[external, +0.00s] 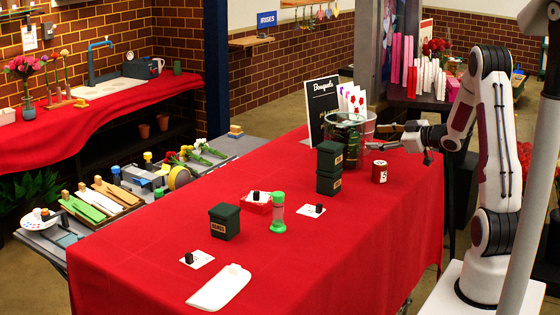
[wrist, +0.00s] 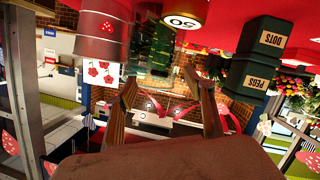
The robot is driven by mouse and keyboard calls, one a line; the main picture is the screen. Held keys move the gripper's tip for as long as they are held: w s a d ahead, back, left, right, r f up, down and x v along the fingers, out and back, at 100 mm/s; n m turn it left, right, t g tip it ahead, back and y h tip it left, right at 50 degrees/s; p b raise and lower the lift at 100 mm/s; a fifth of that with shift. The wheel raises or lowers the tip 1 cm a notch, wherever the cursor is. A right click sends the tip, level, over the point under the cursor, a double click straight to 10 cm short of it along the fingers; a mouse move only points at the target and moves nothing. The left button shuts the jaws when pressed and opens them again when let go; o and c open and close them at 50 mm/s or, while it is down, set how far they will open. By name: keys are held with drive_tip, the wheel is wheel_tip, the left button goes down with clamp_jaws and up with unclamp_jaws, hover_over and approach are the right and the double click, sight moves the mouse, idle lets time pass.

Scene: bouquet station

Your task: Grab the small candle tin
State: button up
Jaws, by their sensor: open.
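Stacked dark green boxes (external: 329,168) stand left of the tin. A clear container (external: 368,124) and a black sign (external: 321,108) are behind. The table's right front is clear.

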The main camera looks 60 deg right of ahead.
sight(379, 166)
drive_tip(key=s+f+t+y, duration=0.1)
drive_tip(key=s, duration=0.1)
drive_tip(key=s+d+f+t+y, duration=0.1)
drive_tip(key=s+f, duration=0.1)
drive_tip(key=s+d+f+y, duration=0.1)
drive_tip(key=s+f, duration=0.1)
drive_tip(key=s, duration=0.1)
drive_tip(key=shift+s+d+f+t, duration=0.1)
drive_tip(key=shift+d+f+t, duration=0.1)
drive_tip(key=shift+t, duration=0.2)
drive_tip(key=f, duration=0.1)
drive_tip(key=a+f+y, duration=0.1)
drive_tip(key=s+f+m, duration=0.1)
drive_tip(key=shift+a+f, duration=0.15)
drive_tip(key=shift+a, duration=0.15)
drive_tip(key=shift+s+a+f+y, duration=0.25)
drive_tip(key=shift+f+y, duration=0.15)
drive_tip(key=shift+f, duration=0.05)
drive_tip(key=shift+w, duration=0.1)
drive_tip(key=shift+w+a, duration=0.2)
drive_tip(key=shift+w, duration=1.05)
drive_tip(key=shift+w+a+r, duration=0.1)
drive_tip(key=shift+w+a, duration=0.05)
drive_tip(key=shift+w, duration=0.7)
drive_tip(key=shift+w+a, duration=0.2)
drive_tip(key=shift+w, duration=0.65)
drive_tip(key=shift+w+a+r, duration=0.1)
drive_tip(key=shift+w+a, duration=0.05)
drive_tip(key=shift+w, duration=0.7)
